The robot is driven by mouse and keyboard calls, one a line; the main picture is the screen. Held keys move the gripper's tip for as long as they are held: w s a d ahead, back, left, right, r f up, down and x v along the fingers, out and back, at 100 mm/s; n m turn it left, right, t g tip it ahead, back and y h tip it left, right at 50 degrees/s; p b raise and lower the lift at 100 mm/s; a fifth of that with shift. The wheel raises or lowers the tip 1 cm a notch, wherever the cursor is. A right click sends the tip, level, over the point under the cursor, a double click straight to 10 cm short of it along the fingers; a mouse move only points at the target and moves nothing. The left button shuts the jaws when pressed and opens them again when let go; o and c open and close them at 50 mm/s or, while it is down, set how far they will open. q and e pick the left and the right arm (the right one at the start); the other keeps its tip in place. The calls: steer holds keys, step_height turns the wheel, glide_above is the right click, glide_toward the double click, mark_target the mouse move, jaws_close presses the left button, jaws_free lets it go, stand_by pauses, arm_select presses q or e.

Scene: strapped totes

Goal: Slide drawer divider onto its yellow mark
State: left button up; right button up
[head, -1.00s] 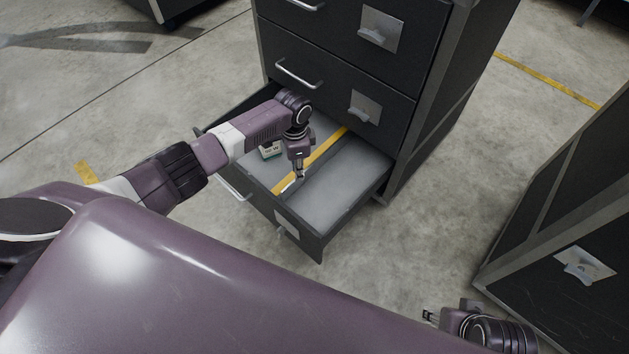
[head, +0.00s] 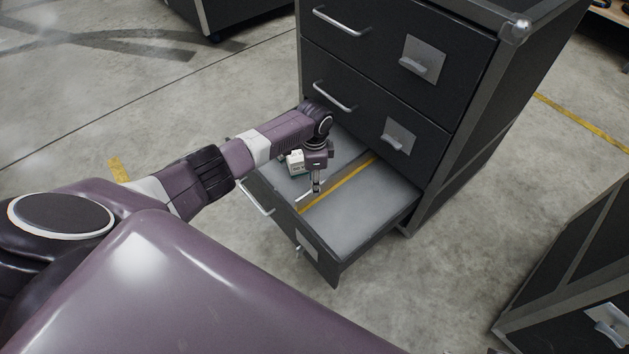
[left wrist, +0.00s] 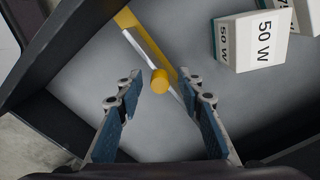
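The drawer divider (left wrist: 143,47) is a thin pale plate with a round yellow knob (left wrist: 160,81). It stands in the open drawer (head: 318,268). The yellow mark (head: 338,187) is a stripe across the drawer floor, and it also shows in the left wrist view (left wrist: 127,18). The plate's pale edge runs close along the stripe; whether it is exactly on it I cannot tell. My left gripper (head: 317,190) is over the drawer. In the left wrist view my left gripper (left wrist: 165,94) is open, with a finger on each side of the knob and gaps showing. My right gripper is out of view.
White boxes marked 50 W (left wrist: 255,40) lie in the drawer beside the divider; one shows behind my gripper (head: 296,161). The drawer's right half is bare. The cabinet (head: 385,60) rises behind, and another cabinet (head: 575,270) stands at right.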

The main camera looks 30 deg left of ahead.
arm_select(q)
step_height(320, 180, up, 12)
stand_by(0.6)
stand_by(0.5)
